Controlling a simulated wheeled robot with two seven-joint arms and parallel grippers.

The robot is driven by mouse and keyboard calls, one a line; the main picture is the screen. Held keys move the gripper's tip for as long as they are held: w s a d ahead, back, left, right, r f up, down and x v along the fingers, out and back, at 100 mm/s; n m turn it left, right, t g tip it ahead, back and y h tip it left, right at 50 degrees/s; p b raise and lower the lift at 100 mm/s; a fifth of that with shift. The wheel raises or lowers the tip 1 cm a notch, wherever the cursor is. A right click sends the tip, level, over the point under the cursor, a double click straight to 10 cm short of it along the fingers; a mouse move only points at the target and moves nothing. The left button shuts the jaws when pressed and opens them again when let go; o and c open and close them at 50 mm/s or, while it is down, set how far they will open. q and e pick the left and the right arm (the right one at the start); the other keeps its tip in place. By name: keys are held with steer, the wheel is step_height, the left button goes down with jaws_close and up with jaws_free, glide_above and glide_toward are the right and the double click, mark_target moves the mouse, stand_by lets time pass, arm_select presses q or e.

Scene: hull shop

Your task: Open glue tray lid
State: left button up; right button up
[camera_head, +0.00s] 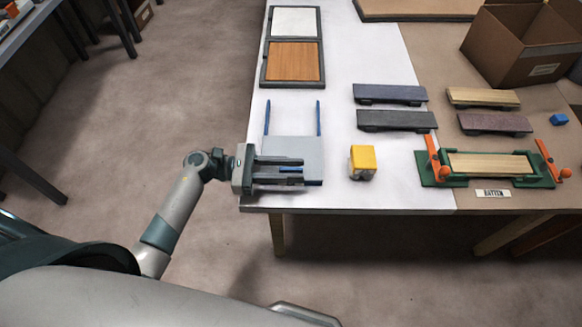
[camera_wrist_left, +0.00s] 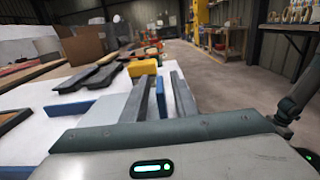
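The glue tray lid (camera_head: 300,148) is a flat grey panel near the front left corner of the white table. Two blue rails (camera_head: 318,118) stick out behind it. My left gripper (camera_head: 302,171) reaches in from the left over the lid's front part. Its two fingers are apart, with a small blue piece (camera_head: 291,169), perhaps the lid's handle, between them. The blue piece (camera_wrist_left: 162,97) also shows between the fingers in the left wrist view; I see no clear contact. The inside of the tray is not visible. My right gripper is not in view.
A yellow block (camera_head: 362,162) stands just right of the lid. Dark curved battens (camera_head: 396,120) and a green clamp jig (camera_head: 487,182) with orange levers lie further right. A framed two-panel tray (camera_head: 293,62) lies behind. A cardboard box (camera_head: 520,50) is at back right.

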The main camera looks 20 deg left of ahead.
arm_select(q)
jaws_close()
stand_by(1.4)
